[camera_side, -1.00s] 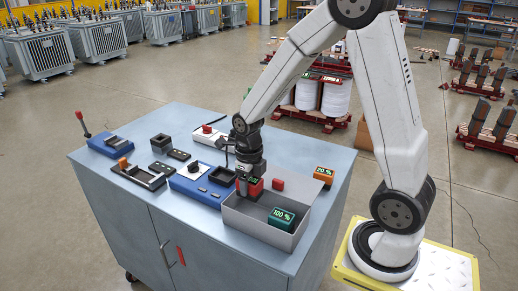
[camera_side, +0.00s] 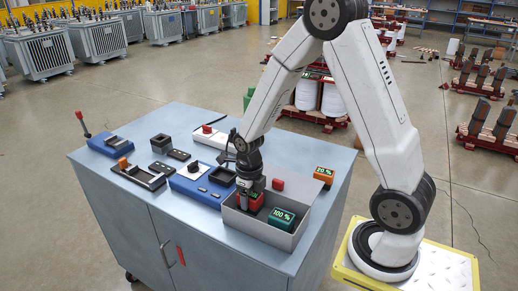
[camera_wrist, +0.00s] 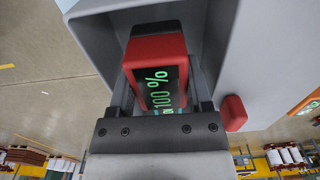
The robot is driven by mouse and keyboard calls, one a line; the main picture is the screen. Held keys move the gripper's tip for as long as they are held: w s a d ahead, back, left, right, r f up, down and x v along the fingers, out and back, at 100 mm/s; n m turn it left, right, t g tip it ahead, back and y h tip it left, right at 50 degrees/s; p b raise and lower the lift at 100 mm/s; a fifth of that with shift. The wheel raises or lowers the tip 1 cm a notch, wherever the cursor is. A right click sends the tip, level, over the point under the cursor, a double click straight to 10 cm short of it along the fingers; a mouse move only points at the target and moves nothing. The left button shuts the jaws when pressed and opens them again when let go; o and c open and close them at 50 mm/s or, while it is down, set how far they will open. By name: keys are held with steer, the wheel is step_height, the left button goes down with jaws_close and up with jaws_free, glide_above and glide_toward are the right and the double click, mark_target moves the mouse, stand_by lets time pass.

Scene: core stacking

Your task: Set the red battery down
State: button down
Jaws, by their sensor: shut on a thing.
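The red battery (camera_wrist: 157,72) is between the fingers of my gripper (camera_wrist: 160,100) in the wrist view, its dark face showing a green "100 %". In the side view the red battery (camera_side: 254,203) is inside the left part of the grey bin (camera_side: 265,232), low between the walls. My gripper (camera_side: 250,188) is shut on it from above. I cannot tell whether the battery touches the bin floor. A teal battery (camera_side: 282,218) reading "100 %" sits in the right part of the same bin.
An orange battery (camera_side: 323,175) reading "20 %" stands on the blue-grey bench (camera_side: 190,115) beyond the bin. A red knob (camera_side: 278,184) is by the bin's back edge. A blue device (camera_side: 201,185) is left of the bin, with a black tray (camera_side: 139,175) further left.

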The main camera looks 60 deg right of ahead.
mark_target(250, 206)
steer(key=shift+f, duration=1.5)
steer(key=shift+f, duration=0.1)
jaws_free()
steer(key=shift+r, duration=6.1)
